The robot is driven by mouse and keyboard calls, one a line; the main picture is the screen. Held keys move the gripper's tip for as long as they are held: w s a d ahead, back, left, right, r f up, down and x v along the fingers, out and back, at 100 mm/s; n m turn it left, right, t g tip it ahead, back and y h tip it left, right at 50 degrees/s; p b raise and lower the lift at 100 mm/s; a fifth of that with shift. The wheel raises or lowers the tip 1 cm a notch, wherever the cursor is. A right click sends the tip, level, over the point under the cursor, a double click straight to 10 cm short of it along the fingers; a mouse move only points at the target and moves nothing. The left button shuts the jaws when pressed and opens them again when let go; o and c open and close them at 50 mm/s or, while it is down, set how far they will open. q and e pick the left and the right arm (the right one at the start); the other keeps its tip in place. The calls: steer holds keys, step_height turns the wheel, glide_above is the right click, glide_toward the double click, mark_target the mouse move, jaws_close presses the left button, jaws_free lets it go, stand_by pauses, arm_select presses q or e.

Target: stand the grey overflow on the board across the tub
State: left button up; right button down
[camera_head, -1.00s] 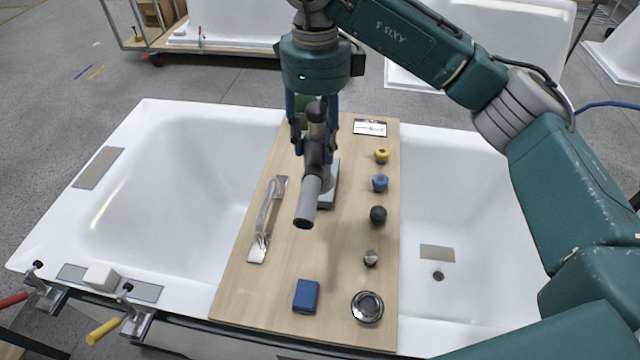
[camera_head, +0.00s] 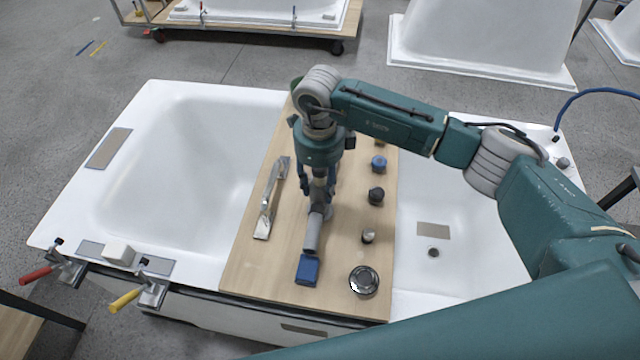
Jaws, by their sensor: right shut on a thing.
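The grey overflow (camera_head: 313,232) is a grey pipe piece with a wide round open end, seen over the middle of the board (camera_head: 265,265). My right gripper (camera_head: 318,190) points down and is shut on its upper part. The pipe's open end faces the near side, close to the blue block (camera_head: 307,270), and overlaps its far edge in the picture. Whether the overflow touches the board or block, I cannot tell. The wooden board lies across the white tub (camera_head: 140,190). My left gripper is not in view.
On the right are a blue knob (camera_head: 379,163), a black knob (camera_head: 376,195), a small metal piece (camera_head: 368,236) and a round drain fitting (camera_head: 364,281). Red- and yellow-handled clamps (camera_head: 125,300) grip the near rim.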

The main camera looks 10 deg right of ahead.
steer(key=shift+f, duration=0.75)
steer(key=c, duration=1.1)
jaws_free()
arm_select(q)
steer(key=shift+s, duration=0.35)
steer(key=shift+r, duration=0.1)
